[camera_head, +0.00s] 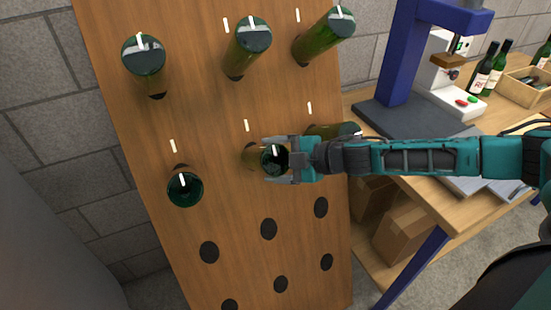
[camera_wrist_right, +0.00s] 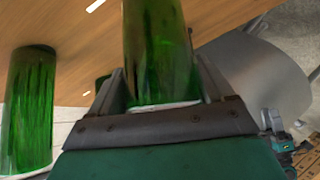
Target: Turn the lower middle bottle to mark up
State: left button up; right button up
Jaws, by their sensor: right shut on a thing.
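The lower middle bottle (camera_head: 252,157) is green glass and sticks out of the wooden rack board (camera_head: 215,215) in the lower row of bottles. My right gripper (camera_head: 281,160) reaches in from the right and is shut around its base end. A white mark shows on the dark base, pointing nearly straight up with a slight tilt. A white line on the board stands above this bottle. In the right wrist view the bottle (camera_wrist_right: 160,50) runs between the two fingers, and its base end is partly hidden by the gripper. My left gripper is out of view.
The lower left bottle (camera_head: 185,189) and the lower right bottle (camera_head: 322,131) flank the held one; my arm partly covers the right one. Several bottles, including the upper middle bottle (camera_head: 249,47), stick out above. Empty holes lie below. A workbench (camera_head: 360,105) with a blue-framed machine stands right.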

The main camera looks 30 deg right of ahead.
jog(key=shift+a, duration=0.1)
dwell(0.4)
jog(key=o, duration=0.9)
jog(key=shift+w, duration=0.1)
jog(key=shift+o, duration=0.2)
jog(key=shift+s+d+r, duration=0.1)
jog(key=shift+s+d, duration=0.2)
jog(key=shift+s, duration=0.05)
pick_arm(q)
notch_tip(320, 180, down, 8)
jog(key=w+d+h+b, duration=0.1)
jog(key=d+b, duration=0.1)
jog(key=b, duration=1.1)
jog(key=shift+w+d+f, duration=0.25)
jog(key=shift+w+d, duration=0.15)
pick_arm(e)
jog(key=v, duration=1.2)
jog(key=shift+r, duration=0.2)
